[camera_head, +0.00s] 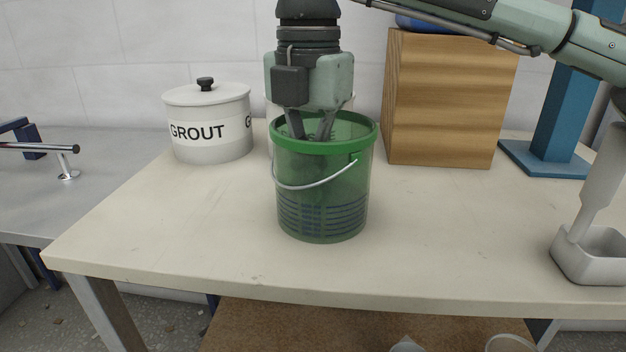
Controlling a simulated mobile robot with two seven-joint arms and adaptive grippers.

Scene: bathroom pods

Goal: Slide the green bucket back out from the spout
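The green bucket (322,195) stands upright on the pale worktop, see-through, with a thicker green rim and a wire handle hanging at its front. My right gripper (310,136) points straight down into the bucket's mouth, its arm coming in from the upper right. Its two fingers are apart with a gap between them, inside the rim. Their tips are seen only dimly, and I cannot tell whether they touch the bucket wall. My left gripper is not in view. I cannot make out a spout in this view.
A white GROUT pot (208,125) stands behind left; another pale pot is mostly hidden behind the bucket. A wooden box (449,100) and blue post (565,95) stand behind right. A white trough (590,262) is at the right front. Worktop (180,240) left of the bucket is clear.

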